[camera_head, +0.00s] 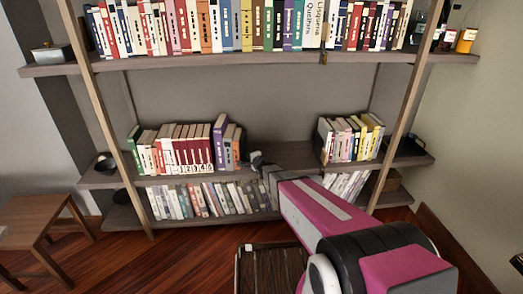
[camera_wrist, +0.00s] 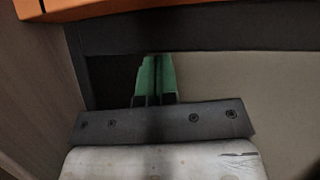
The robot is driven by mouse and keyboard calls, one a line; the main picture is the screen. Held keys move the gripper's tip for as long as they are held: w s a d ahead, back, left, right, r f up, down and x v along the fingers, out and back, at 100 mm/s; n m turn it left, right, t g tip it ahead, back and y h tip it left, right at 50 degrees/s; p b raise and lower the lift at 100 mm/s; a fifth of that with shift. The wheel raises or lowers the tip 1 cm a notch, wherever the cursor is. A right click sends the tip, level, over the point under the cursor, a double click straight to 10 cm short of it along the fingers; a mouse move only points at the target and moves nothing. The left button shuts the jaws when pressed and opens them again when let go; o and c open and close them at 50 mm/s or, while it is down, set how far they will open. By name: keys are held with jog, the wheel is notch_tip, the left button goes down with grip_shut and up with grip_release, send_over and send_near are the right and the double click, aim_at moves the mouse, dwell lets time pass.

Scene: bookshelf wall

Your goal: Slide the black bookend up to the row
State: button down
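In the head view, my gripper (camera_head: 257,163) reaches over the middle shelf (camera_head: 290,154), in the gap just right of the left row of books (camera_head: 185,148). The row ends with a purple book and a brownish one. I cannot pick out the black bookend for certain in the head view; my dark gripper and wrist cover that spot. In the wrist view, the narrow green fingers (camera_wrist: 156,78) of my gripper lie side by side and look shut, with nothing seen between them. A black patch (camera_wrist: 110,78) shows just left of them; it may be the bookend or shadow.
A second group of books (camera_head: 352,138) leans at the right of the middle shelf. The full top shelf (camera_head: 270,58) hangs above, and the lower row of books (camera_head: 205,200) stands below. A wooden stool (camera_head: 35,222) stands at left. An orange edge (camera_wrist: 110,8) tops the wrist view.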

jog(key=shift+a+f, duration=0.15)
jog(key=shift+a, duration=0.7)
jog(key=shift+a+f, duration=0.15)
jog(key=shift+a, duration=0.65)
jog(key=shift+w+d, duration=0.1)
jog(key=shift+d, duration=2.15)
jog(key=s+d+r+n+g+y, duration=0.1)
jog(key=s+r+n+g, duration=0.2)
jog(key=s, duration=0.5)
jog(key=s+r+n+g+y, duration=0.1)
jog(key=s+n+g, duration=0.25)
jog(key=s, duration=0.35)
jog(key=s+d+r+n+g+y, duration=0.15)
jog(key=s+n, duration=0.25)
jog(key=s, duration=0.4)
jog(key=s+d+r+n+g+h, duration=0.1)
jog(key=s+d+n+g+h, duration=0.1)
jog(key=s+d+g+h, duration=0.4)
jog(key=s+d+h, duration=0.4)
jog(key=s+d, duration=0.2)
jog(key=d, duration=0.2)
jog(key=shift+s+d, duration=0.2)
jog(key=shift+s, duration=0.15)
